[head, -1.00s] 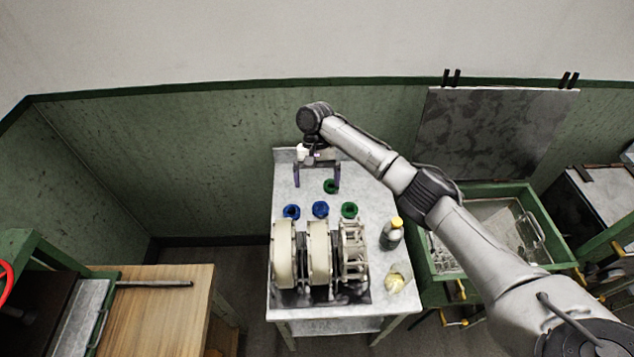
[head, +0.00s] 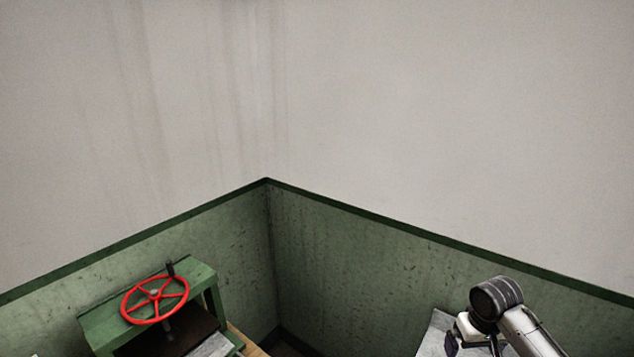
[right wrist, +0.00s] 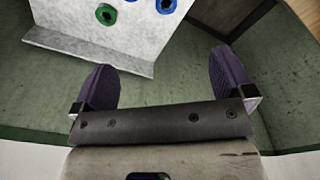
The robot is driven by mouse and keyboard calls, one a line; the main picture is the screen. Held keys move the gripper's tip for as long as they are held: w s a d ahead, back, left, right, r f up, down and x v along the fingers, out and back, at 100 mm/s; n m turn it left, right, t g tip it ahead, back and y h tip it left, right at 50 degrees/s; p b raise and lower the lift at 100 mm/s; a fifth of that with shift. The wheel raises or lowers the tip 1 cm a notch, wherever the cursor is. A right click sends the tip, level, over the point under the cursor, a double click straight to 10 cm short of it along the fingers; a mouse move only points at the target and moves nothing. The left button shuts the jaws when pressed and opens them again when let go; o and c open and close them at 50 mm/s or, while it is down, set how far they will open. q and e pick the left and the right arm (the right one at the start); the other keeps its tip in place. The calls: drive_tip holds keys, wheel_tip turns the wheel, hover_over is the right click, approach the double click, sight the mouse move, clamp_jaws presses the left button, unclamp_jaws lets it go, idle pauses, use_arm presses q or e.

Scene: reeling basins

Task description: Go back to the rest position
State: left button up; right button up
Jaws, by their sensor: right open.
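My right gripper (head: 474,345) is at the bottom right of the head view, partly cut off by the lower edge. In the right wrist view its two purple fingers (right wrist: 165,82) stand wide apart with nothing between them. My left gripper is not in view.
A green press (head: 205,275) with a red handwheel (head: 155,295) stands at the lower left of the head view. Green wall panels (head: 350,255) meet in a corner in the middle. The white wall (head: 400,110) above is bare.

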drive_tip(key=a+r+n+t+h, duration=0.1)
drive_tip(key=a+r+n+t, duration=0.4)
drive_tip(key=a+r+t, duration=0.55)
drive_tip(key=s+a, duration=0.2)
drive_tip(key=s, duration=0.3)
drive_tip(key=s+a+f+m+g, duration=0.1)
drive_tip(key=s+f+g, duration=0.2)
drive_tip(key=s+f, duration=0.75)
drive_tip(key=s+a+f+m+g+y, duration=0.1)
drive_tip(key=s+f+g, duration=0.1)
drive_tip(key=s+f, duration=0.8)
drive_tip(key=s+a+f+m+g, duration=0.1)
drive_tip(key=s+f+g, duration=0.35)
drive_tip(key=s, duration=1.05)
wheel_tip(320, 180, up, 12)
drive_tip(key=t+p, duration=0.1)
drive_tip(key=p, duration=1.1)
drive_tip(key=shift+d+f+t+p, duration=0.15)
drive_tip(key=shift+d+t+p, duration=0.1)
drive_tip(key=shift+t+p, duration=0.15)
drive_tip(key=shift+w, duration=0.1)
